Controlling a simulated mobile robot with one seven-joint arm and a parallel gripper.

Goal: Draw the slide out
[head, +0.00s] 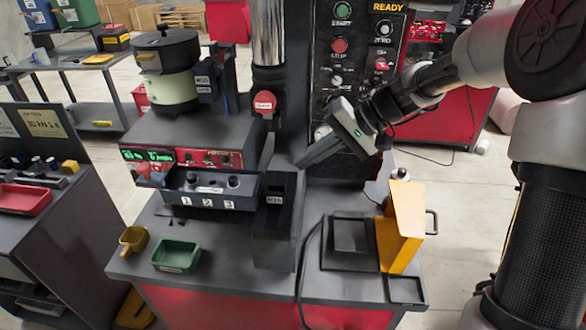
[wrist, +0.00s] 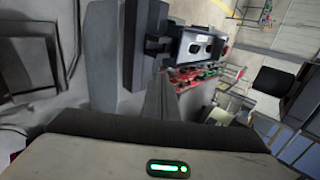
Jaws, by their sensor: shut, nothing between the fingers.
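My gripper (head: 302,162) is shut and empty, its fingers together and pointing down-left in the head view. The fingertips are in front of the column, above and to the right of a dark grey upright block (head: 272,240) with a small label. That block is joined to the right end of the feeder's front panel. I cannot tell for sure which part is the slide; this block may be it. In the wrist view, the shut fingers (wrist: 161,100) point up the picture towards dark grey machine parts (wrist: 145,45). I see no clear contact.
The bowl feeder (head: 168,85) stands left on the table. A green tray (head: 176,256) and a yellow scoop (head: 133,240) lie at front left. A yellow guard (head: 400,228) stands beside a dark square plate at right. The black control panel (head: 345,60) rises behind my gripper.

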